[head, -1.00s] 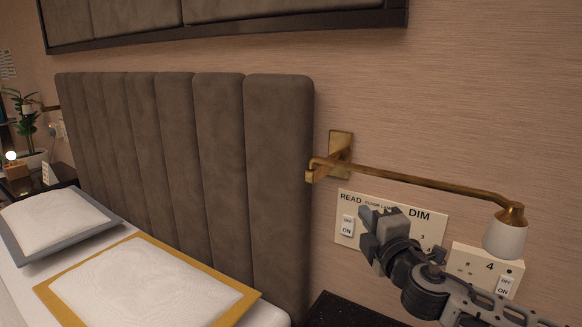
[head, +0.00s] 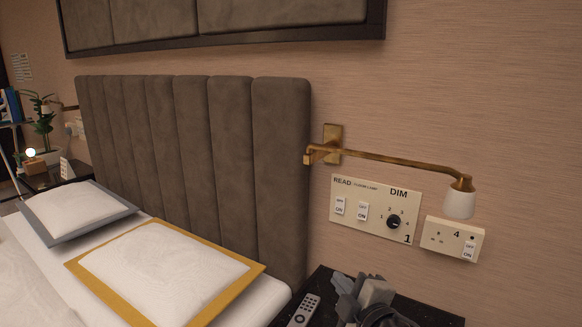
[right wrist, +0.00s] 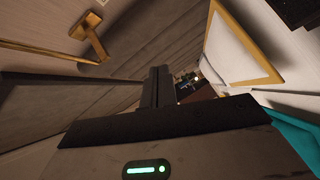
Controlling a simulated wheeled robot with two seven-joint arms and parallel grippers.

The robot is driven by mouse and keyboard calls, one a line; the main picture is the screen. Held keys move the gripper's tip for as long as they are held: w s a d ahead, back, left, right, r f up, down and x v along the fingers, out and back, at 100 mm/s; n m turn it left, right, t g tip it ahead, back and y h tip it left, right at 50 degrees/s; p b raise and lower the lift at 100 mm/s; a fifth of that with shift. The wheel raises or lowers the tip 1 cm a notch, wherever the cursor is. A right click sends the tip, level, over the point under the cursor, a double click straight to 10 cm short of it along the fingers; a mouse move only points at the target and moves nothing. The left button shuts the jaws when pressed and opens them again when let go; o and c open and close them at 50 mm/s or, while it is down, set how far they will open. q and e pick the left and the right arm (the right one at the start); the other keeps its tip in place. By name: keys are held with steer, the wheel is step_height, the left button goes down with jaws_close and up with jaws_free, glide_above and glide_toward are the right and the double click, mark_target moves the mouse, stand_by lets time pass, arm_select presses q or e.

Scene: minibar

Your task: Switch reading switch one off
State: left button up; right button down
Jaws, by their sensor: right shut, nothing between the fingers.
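The cream switch panel (head: 320,222) is on the wall right of the headboard, marked READ, DIM and 1. The reading switch (head: 339,205) is its leftmost white rocker, with OFF above ON; I cannot tell which side is pressed. A second rocker (head: 362,211), under small lettering, and a black dimmer knob (head: 394,222) sit to its right. My right gripper (head: 348,288) is low in front of the panel, over the nightstand, apart from the switches. It is shut and empty. Its closed fingers also show in the right wrist view (right wrist: 155,88). My left gripper is not in view.
A brass wall lamp (head: 400,161) reaches out above the panel. A socket plate (head: 430,246) marked 4 is right of it. A remote (head: 304,311) lies on the black nightstand (head: 325,278). The headboard (head: 230,170) and bed with framed pillows (head: 165,265) are left.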

steer(key=s+d+f+m+g+p, duration=0.1)
steer(key=s+f+m, duration=0.3)
steer(key=s, duration=0.4)
steer(key=s+d+f+m+g+h, duration=0.1)
steer(key=s+f+m+g, duration=0.1)
steer(key=s+f+m, duration=0.3)
steer(key=s+d+f+m+g+p, duration=0.1)
steer(key=s+f+m, duration=0.4)
steer(key=s, duration=0.6)
steer(key=shift+s+d+f+m+g+h+p, duration=0.2)
steer(key=shift+s+d+m+g+h+p, duration=0.1)
steer(key=shift+d+m, duration=0.25)
